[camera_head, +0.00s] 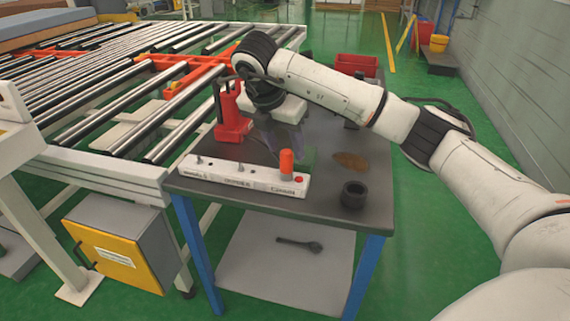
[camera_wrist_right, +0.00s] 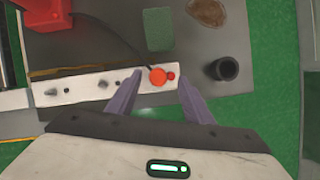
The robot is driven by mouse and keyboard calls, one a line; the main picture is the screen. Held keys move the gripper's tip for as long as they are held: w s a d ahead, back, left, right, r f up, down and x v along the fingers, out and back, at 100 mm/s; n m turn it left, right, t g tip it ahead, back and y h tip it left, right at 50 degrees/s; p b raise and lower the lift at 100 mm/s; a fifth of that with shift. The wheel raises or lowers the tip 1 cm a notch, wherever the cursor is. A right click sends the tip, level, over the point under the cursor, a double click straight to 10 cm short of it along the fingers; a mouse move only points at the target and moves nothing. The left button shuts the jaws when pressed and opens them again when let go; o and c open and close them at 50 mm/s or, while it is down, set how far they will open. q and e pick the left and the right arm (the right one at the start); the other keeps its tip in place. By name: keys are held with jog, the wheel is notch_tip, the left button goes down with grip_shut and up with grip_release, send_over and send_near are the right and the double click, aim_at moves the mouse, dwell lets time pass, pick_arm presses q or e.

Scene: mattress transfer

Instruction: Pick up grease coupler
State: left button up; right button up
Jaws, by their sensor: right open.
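I cannot tell for sure which object is the grease coupler. An orange cylinder (camera_head: 286,162) stands upright near the right end of a white labelled strip (camera_head: 228,175) on the dark table. In the wrist view the cylinder (camera_wrist_right: 157,76) shows from above, with a small red knob beside it. My right gripper (camera_head: 284,140) is open above and behind the strip. In the wrist view its fingertips (camera_wrist_right: 160,80) lie either side of the cylinder, apparently not touching it. My left gripper is not in view.
A black cup-like ring (camera_head: 353,195) stands right of the strip. A red tool (camera_head: 231,112) stands at the table's left. A green block (camera_head: 309,158) and a brown patch (camera_head: 350,161) lie behind. A red bin (camera_head: 356,65) is at the back, and a roller conveyor (camera_head: 150,90) runs along the left.

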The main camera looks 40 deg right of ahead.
jog(key=shift+d+f, duration=0.1)
jog(key=shift+f, duration=0.5)
jog(key=x, duration=0.4)
jog(key=shift+a+f, duration=0.3)
jog(key=shift+f, duration=0.25)
jog(key=shift+w, duration=0.1)
grip_shut()
notch_tip(320, 180, up, 10)
jog(key=shift+r, duration=0.1)
jog(key=shift+r, duration=0.1)
notch_tip(320, 180, up, 4)
jog(key=p, duration=0.3)
send_over(286, 162)
jog(key=w, duration=0.1)
jog(key=shift+w+d+r+p, duration=0.1)
jog(key=shift+d+r+p, duration=0.15)
jog(key=shift+r+p, duration=0.5)
jog(key=shift+w+d+r+p, duration=0.1)
jog(key=shift+d+r+p, duration=0.1)
jog(key=shift+r+p, duration=0.55)
